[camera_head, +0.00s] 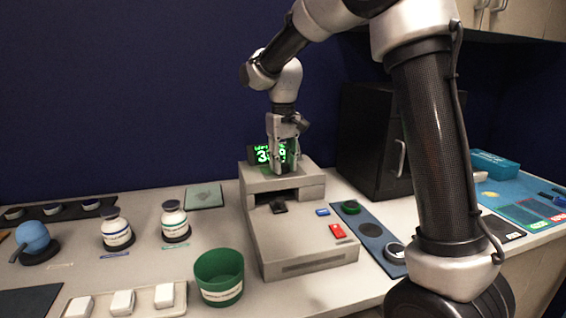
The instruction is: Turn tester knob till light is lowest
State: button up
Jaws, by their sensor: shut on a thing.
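The tester (305,245) is a pale grey box with a raised back part, standing on the bench in the middle. My gripper (285,170) points straight down at the top of this raised part. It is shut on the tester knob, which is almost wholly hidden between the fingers. A small dark display (262,155) with bright green characters stands behind the gripper; the fingers cover part of its reading, which starts with a 3.
A green cup (219,278) stands close to the tester's left front. Two labelled bottles (117,229) (175,222) and a blue round-bodied item (33,237) stand further left. A black cabinet (365,140) is behind right. A blue strip (370,236) with round pieces lies right.

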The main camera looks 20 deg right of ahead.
aim_at(283, 165)
jog(key=n, duration=0.6)
jog(key=shift+n, duration=0.3)
dwell(0.5)
jog(key=o, duration=1.1)
notch_tip(283, 165, up, 12)
